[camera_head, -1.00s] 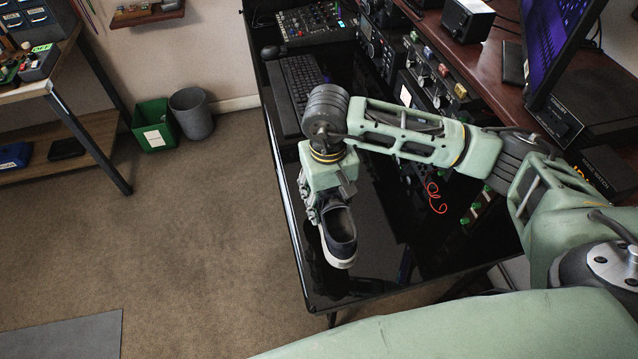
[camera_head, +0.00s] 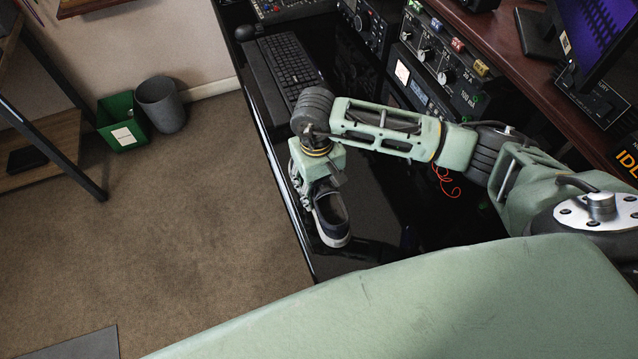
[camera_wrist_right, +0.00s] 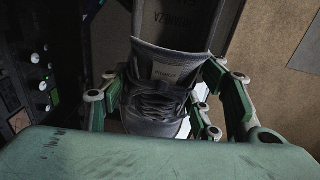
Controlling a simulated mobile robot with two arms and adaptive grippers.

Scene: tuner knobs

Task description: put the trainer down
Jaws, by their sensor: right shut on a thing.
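My right gripper (camera_head: 312,195) is shut on the trainer. In the right wrist view the trainer (camera_wrist_right: 160,75) sits between the fingers of the right gripper (camera_wrist_right: 168,100), with its dark fabric and a small label showing. My left gripper is not in view.
A black keyboard (camera_head: 290,62) lies on the desk behind the arm. Radio gear (camera_head: 440,70) with knobs lines the right side, with an orange cable (camera_head: 446,182) below it. A green bin (camera_head: 122,122) and a grey bin (camera_head: 161,104) stand on the carpet.

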